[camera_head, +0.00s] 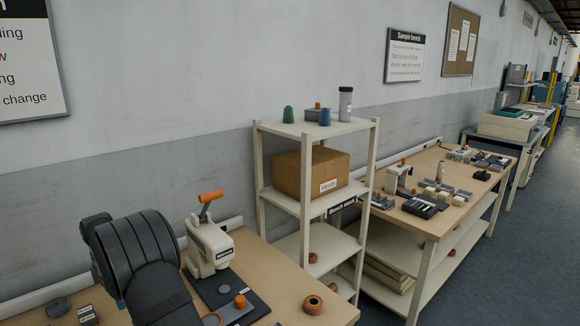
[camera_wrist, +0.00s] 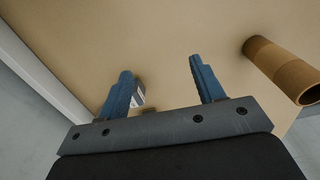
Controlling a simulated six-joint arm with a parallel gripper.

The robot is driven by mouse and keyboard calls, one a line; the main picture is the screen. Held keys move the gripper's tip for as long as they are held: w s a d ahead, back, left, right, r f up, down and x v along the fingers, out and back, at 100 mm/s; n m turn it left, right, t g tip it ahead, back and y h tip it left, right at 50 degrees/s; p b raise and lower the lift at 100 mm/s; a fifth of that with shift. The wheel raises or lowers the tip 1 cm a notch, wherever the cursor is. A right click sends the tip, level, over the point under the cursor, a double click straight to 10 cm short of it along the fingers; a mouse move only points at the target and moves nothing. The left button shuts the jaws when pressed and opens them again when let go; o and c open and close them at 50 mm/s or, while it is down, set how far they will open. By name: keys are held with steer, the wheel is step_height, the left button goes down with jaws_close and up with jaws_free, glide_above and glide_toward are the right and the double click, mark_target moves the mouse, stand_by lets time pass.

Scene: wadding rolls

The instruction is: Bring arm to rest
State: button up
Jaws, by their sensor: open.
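My gripper (camera_wrist: 160,85) shows in the wrist view with its two blue fingers apart and nothing between them. It is over the tan bench top (camera_wrist: 165,35). A brown roll (camera_wrist: 280,65) lies to the right of the fingers, apart from them. A small grey-white piece (camera_wrist: 138,97) shows partly behind the left finger. In the head view my dark arm stands at the lower left over the near bench (camera_head: 285,300), and my gripper is not visible there.
A white press with an orange handle (camera_head: 208,240) stands right beside my arm. A white shelf unit (camera_head: 366,190) with a cardboard box (camera_head: 300,172) stands behind. A second bench (camera_head: 450,215) holds several small items.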

steer(key=s+d, duration=0.5)
steer(key=s, duration=0.1)
steer(key=s+a+f, duration=0.1)
steer(key=a, duration=0.1)
steer(key=s+a+f, duration=0.1)
steer(key=a+f, duration=0.1)
steer(key=a, duration=0.1)
steer(key=s+a+f, duration=0.2)
steer(key=shift+a+f, duration=0.2)
steer(key=shift+a, duration=0.1)
